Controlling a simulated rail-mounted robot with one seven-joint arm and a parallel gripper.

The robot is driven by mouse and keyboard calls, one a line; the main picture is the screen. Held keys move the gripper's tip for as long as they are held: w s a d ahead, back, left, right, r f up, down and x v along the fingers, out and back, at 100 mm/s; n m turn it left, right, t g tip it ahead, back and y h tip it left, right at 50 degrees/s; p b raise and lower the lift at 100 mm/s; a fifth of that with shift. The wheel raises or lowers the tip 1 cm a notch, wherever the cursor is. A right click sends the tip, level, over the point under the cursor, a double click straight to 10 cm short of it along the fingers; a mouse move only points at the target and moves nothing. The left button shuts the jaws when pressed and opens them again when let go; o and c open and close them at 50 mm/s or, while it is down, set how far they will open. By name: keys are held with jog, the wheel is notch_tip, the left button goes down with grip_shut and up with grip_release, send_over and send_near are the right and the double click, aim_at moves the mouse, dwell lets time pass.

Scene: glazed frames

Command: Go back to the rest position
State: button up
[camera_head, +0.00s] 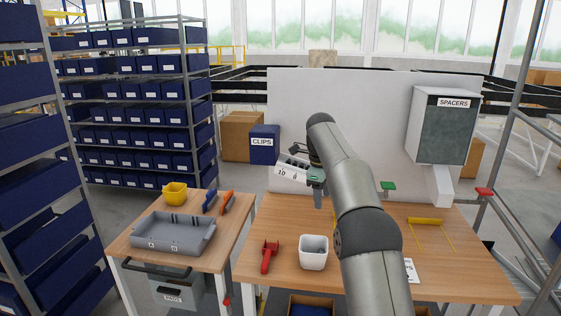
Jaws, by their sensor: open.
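My arm rises from the bottom of the view, bends over the main table and ends in my gripper (318,196). The gripper is above the table's back part, in front of the white panel (370,105). It is open, and I see nothing held in it. The fingers are small here and partly hidden by the wrist. A white cup (313,254) stands on the table nearer to me, apart from the gripper. A red tool (269,256) lies left of the cup.
A side table at left holds a grey tray (150,246), a yellow bin (175,193) and blue and orange tools. A spacers dispenser (443,125) hangs at right. A yellow frame (425,221) is on the main table's right. Shelves (135,100) with blue bins stand at left.

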jog(key=s+d+r+n, duration=0.1)
jog(key=s+r+n, duration=0.1)
jog(key=s+n, duration=1.4)
jog(key=s+f+n, duration=0.4)
jog(key=s+f, duration=0.2)
jog(key=s, duration=0.9)
jog(key=s+f+n+y, duration=0.1)
jog(key=s+f+n, duration=0.2)
jog(key=s, duration=1.2)
notch_tip(320, 180, down, 3)
jog(key=shift+r+n, duration=0.15)
jog(key=shift+n, duration=0.25)
jog(key=shift+d, duration=0.1)
